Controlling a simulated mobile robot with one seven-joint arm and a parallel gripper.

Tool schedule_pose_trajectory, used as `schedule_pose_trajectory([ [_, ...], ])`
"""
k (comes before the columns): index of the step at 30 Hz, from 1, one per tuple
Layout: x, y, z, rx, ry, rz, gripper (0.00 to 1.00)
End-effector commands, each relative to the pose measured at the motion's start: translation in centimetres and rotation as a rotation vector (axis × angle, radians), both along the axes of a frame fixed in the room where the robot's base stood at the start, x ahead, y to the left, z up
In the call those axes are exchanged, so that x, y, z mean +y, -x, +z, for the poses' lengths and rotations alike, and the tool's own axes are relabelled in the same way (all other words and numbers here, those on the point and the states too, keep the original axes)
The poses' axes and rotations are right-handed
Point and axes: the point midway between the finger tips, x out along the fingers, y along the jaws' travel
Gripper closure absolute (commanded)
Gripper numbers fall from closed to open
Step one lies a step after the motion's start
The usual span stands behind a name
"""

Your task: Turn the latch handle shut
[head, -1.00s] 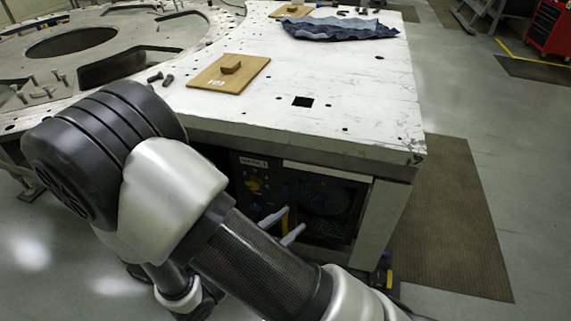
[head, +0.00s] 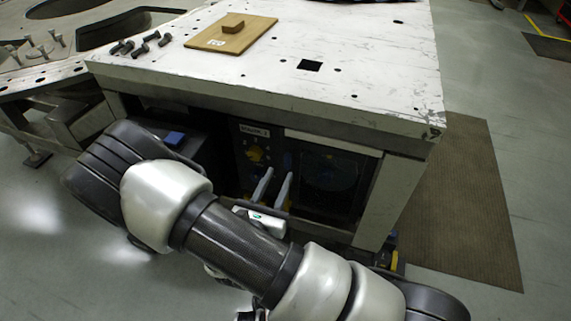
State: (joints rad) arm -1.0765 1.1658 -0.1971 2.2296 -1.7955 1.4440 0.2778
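A dark panel under the white table carries a yellow rotary part (head: 257,154) below a small label (head: 254,130). I cannot tell whether it is the latch handle or how it is turned. A small blue piece (head: 287,160) shows to its right. My gripper (head: 273,187) is in front of the panel, below and to the right of the yellow part. Its two light grey fingers point up and stand apart, with nothing seen between them. A bit of yellow shows low beside the right finger. My arm hides the lower panel.
The white tabletop (head: 372,75) overhangs the panel. A dark window (head: 330,183) is right of my gripper, then the table's leg (head: 385,205). A wooden board (head: 232,36) and several bolts (head: 142,44) lie on top. A brown mat (head: 460,200) covers floor at right.

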Motion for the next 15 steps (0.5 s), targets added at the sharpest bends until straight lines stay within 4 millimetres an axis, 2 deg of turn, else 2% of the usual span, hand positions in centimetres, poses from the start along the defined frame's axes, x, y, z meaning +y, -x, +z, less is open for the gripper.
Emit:
schedule_pose_trajectory([
  [1, -0.6, -1.1, -0.1, -0.002, 0.001, -0.005, 0.67],
  [6, -1.7, -3.9, -0.1, -0.001, -0.001, -0.002, 0.67],
  [10, -2.2, -5.3, -0.1, -0.001, -0.002, -0.002, 0.67],
  [15, -2.5, -6.1, 0.0, 0.0, -0.001, 0.0, 0.67],
])
